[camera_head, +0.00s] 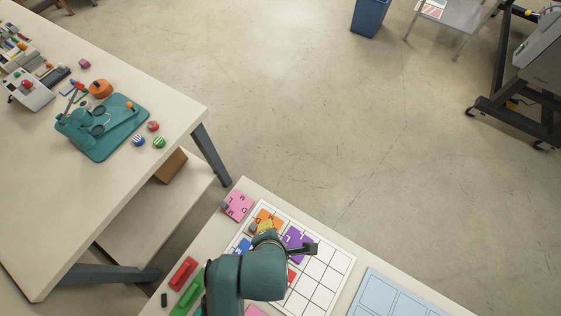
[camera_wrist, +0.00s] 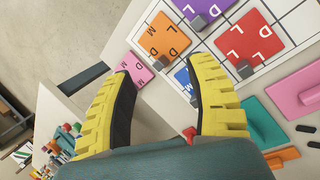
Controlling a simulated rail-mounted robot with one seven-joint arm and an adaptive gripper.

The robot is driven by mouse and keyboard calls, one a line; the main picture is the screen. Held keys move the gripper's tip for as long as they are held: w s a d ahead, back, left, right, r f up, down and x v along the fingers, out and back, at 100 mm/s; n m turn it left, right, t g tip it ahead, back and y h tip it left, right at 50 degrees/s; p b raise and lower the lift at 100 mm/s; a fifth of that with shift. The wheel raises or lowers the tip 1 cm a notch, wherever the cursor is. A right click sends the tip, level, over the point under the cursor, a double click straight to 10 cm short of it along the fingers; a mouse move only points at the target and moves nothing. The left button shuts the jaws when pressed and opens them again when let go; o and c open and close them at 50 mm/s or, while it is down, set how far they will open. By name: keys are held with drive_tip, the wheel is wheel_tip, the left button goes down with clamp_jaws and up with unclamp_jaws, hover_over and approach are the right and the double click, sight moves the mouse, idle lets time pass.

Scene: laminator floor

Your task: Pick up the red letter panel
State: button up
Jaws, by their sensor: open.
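The red letter panel (camera_wrist: 238,48) lies flat on the white grid board (camera_wrist: 292,48) in the wrist view, with letters D and L and a small grey knob near one edge. It is ahead and to the right of my fingers. In the head view only a small red part (camera_head: 292,276) shows; my arm hides the rest. My gripper (camera_wrist: 165,72) is open and empty, its yellow fingers spread above the board's edge. The space between them faces the blue and orange panels, not the red one. In the head view my gripper (camera_head: 288,238) hangs over the board.
Close to the red panel are an orange panel (camera_wrist: 164,38), a purple panel (camera_wrist: 207,8) and a blue panel (camera_wrist: 183,76). A pink panel (camera_wrist: 138,66) lies beside the board. Pink (camera_wrist: 294,92) and green (camera_wrist: 264,124) handled tools lie at right. Several grid cells (camera_head: 317,268) are bare.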

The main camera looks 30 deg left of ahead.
drive_tip(key=s+d+f+n+g+h+p, duration=0.2)
drive_tip(key=s+n+g, duration=0.2)
drive_tip(key=s+n, duration=0.45)
drive_tip(key=shift+m, duration=0.75)
drive_tip(key=f, duration=0.3)
drive_tip(key=s+f+b, duration=0.1)
drive_tip(key=f, duration=0.6)
drive_tip(key=shift+s+f+b, duration=0.1)
drive_tip(key=shift+s+b, duration=0.05)
drive_tip(key=shift+b, duration=0.2)
wheel_tip(320, 180, down, 6)
drive_tip(key=shift+r+b, duration=0.1)
drive_tip(key=shift+b, duration=0.4)
clamp_jaws()
